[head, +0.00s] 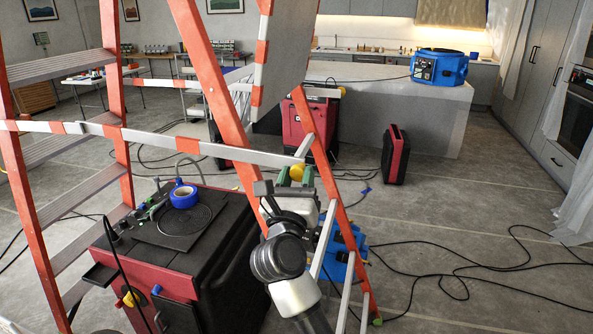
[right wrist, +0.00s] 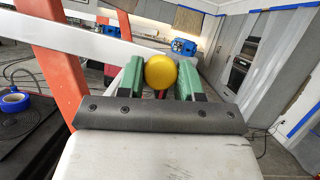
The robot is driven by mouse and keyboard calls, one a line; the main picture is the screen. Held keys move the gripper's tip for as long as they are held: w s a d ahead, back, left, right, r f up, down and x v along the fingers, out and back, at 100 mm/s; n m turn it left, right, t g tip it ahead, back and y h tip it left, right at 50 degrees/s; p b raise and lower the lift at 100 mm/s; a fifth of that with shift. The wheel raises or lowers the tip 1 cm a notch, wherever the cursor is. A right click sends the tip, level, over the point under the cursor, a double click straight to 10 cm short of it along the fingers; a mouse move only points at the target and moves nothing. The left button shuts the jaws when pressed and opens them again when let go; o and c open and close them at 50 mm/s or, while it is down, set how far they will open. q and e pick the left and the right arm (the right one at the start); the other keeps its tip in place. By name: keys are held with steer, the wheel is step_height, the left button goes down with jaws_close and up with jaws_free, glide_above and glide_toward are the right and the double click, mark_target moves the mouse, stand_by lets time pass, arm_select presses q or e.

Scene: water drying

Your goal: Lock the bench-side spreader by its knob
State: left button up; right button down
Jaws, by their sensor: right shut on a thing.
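An orange stepladder (head: 26,190) stands close in front of me. A white and orange spreader bar (head: 215,150) runs across it toward my right gripper; a white bar also crosses the right wrist view (right wrist: 85,41). My right gripper (head: 297,180) is at the bar's right end. Its green fingers stand on both sides of a round yellow knob (right wrist: 161,71), shut on it. The knob also shows in the head view (head: 297,171). The joint behind the knob is mostly hidden. My left gripper is not in view.
A dark red machine (head: 180,285) with blue tape (head: 183,196) on top stands left of my arm. A grey bench (head: 430,115) with a blue machine (head: 438,67) stands behind. Black cables (head: 470,265) lie on the floor at right.

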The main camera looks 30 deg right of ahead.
steer(key=shift+r+n+t+y+p, duration=0.3)
steer(key=shift+r+n+p, duration=0.25)
steer(key=shift+r, duration=0.1)
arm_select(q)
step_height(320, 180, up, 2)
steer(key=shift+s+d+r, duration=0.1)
arm_select(e)
steer(key=c, duration=0.8)
jaws_free()
steer(key=shift+o, duration=0.2)
